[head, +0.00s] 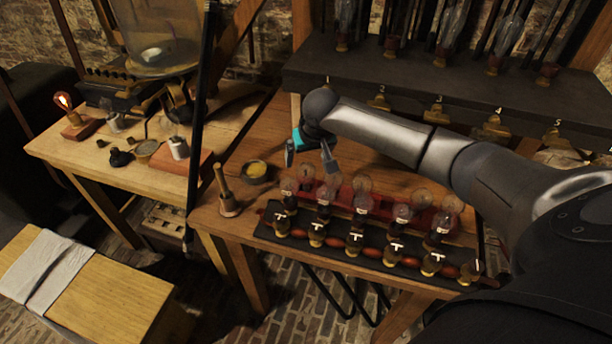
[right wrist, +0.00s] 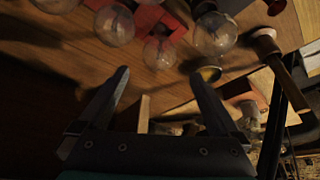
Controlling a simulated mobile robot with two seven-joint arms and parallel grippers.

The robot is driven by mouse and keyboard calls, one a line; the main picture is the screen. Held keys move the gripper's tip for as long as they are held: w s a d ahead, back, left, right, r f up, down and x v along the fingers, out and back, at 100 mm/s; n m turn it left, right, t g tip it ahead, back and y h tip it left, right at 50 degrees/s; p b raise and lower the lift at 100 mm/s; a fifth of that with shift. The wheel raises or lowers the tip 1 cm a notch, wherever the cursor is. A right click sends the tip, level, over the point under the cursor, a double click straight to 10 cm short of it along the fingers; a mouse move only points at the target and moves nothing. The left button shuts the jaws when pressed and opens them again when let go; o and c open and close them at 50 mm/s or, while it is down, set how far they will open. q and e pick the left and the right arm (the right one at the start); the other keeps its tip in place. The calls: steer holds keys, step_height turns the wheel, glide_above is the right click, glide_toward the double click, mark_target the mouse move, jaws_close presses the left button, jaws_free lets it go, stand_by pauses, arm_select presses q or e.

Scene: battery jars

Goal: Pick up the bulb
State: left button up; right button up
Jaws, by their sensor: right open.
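Which bulb is meant, I cannot tell. My right gripper (head: 309,160) is open and empty above the table, behind the left end of the row. In the right wrist view, the open fingers of my right gripper (right wrist: 160,76) point toward a small bulb (right wrist: 158,52), with larger bulbs (right wrist: 115,26) beside it. No bulb is between the fingers. My left gripper is out of view.
A wooden pestle-like tool (head: 225,190) and a bowl (head: 255,171) with yellow contents stand left of the row. A dark shelf (head: 400,97) with numbered hooks and more bulbs rises behind. A glowing bulb (head: 63,101) stands on the left table (head: 70,150).

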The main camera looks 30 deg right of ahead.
mark_target(306, 163)
steer(key=shift+b+x, duration=0.55)
steer(key=shift+x, duration=1.85)
steer(key=shift+d+r, duration=0.1)
jaws_close()
